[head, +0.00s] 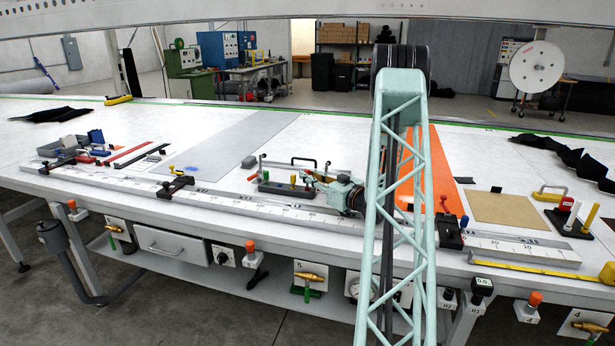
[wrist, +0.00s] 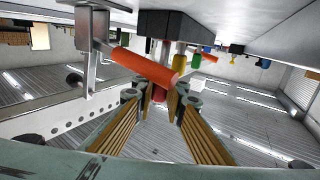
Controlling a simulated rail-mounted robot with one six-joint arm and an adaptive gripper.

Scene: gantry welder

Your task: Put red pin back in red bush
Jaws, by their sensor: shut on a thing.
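My gripper (wrist: 160,97) is shut on the red pin (wrist: 158,93), of which only a small red part shows between the fingertips in the wrist view. The dark block also shows at the top of the inverted wrist view (wrist: 165,24). A yellow pin (wrist: 178,62), a green pin (wrist: 195,61) and a blue pin (wrist: 208,49) stand at the block beyond my fingers. I cannot tell which hole is the red bush, or whether the pin touches it.
A metal clamp (wrist: 92,45) with an orange-red handle (wrist: 142,65) crosses close to my fingertips in the wrist view. A black handle (head: 303,161) stands behind the block. A grey sheet (head: 230,140) and an orange strip (head: 418,165) lie flat on the table.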

